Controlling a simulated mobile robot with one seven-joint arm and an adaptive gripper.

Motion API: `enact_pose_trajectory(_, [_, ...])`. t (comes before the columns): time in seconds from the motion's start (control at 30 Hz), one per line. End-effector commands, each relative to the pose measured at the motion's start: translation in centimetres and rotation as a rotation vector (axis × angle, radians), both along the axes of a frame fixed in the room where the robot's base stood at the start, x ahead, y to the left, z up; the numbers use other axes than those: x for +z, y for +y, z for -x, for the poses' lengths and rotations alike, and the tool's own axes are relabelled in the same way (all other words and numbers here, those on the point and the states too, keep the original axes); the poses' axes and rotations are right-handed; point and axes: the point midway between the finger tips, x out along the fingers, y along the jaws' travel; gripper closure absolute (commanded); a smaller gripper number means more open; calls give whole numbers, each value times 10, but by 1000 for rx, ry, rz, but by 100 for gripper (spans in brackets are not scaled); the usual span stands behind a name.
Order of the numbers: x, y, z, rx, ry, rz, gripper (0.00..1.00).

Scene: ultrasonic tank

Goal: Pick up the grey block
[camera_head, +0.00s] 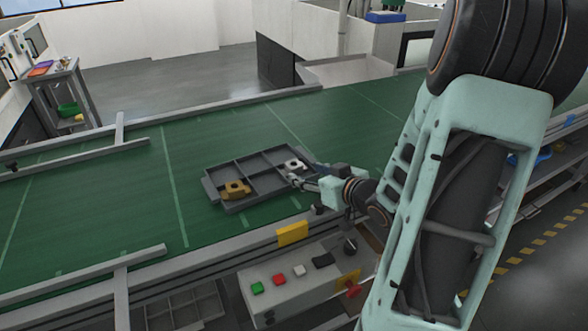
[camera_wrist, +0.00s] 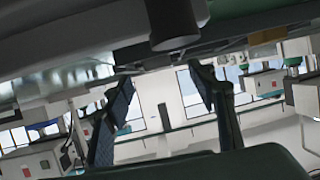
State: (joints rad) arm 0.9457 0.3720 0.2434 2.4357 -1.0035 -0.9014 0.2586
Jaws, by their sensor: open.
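The grey block (camera_head: 294,165) is in the right part of the dark divided tray (camera_head: 238,164) on the green conveyor, in the head view. My gripper (camera_head: 299,181) is right at the block's near side, partly covering that corner of the tray; I cannot tell whether it touches the block. In the wrist view my gripper (camera_wrist: 165,92) shows two fingers spread apart with nothing seen between them. I cannot make out the grey block in the wrist view.
A gold block (camera_head: 236,188) lies in the tray's near left compartment. The green belt (camera_head: 110,200) is bare left of the tray. Metal rails (camera_head: 85,275) edge the belt. A control box (camera_head: 290,283) with coloured buttons stands below the near edge.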

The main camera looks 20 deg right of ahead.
Motion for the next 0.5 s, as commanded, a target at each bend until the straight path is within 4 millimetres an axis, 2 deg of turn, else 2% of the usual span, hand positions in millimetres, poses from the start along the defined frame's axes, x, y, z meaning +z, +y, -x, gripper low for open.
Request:
enact_pose_trajectory(0.17, [-4, 2, -13, 1, -1, 0, 48])
enact_pose_trajectory(0.4, [-11, 4, -47, 1, 1, -1, 48])
enact_pose_trajectory(0.5, [-15, 5, -56, 0, 0, -1, 48])
